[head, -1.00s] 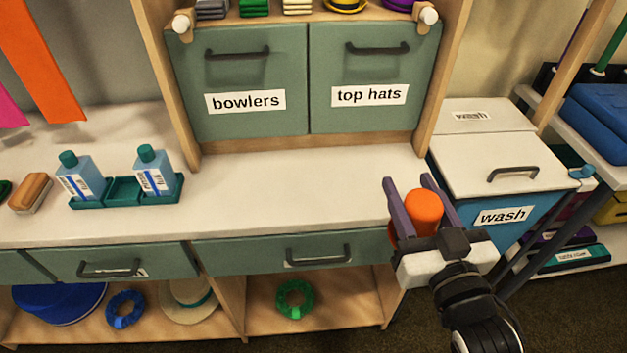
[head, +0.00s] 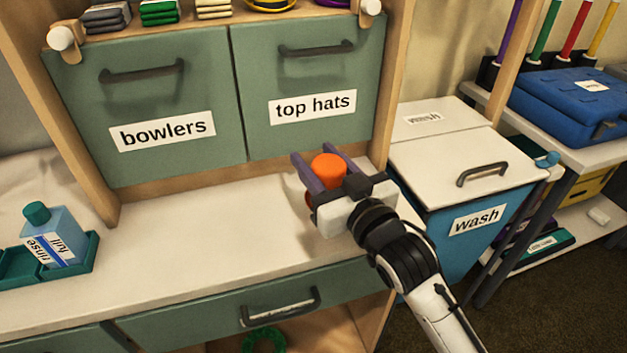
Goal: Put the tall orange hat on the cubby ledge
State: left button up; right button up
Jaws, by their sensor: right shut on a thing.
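My right gripper (head: 314,155) is shut on the tall orange hat (head: 328,170). The hat's round top shows between the two purple fingers; its lower part is mostly hidden by the gripper. The hat is at the right end of the white ledge (head: 190,240), in front of the "top hats" bin (head: 350,130). I cannot tell whether it touches the ledge. The ledge runs below the two green bins and is bare in the middle. My left gripper is not in view.
The "bowlers" bin (head: 200,160) is shut. A blue rinse bottle (head: 62,240) stands in a green tray (head: 90,255) at the left. The lidded blue "wash" bin (head: 440,255) stands at the right. A wooden upright (head: 395,90) rises close behind my right gripper.

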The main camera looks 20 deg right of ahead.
jog(key=shift+f+b, duration=0.3)
jog(key=shift+f, duration=1.5)
jog(key=shift+f, duration=0.1)
jog(key=o, duration=1)
jog(key=v, duration=1.2)
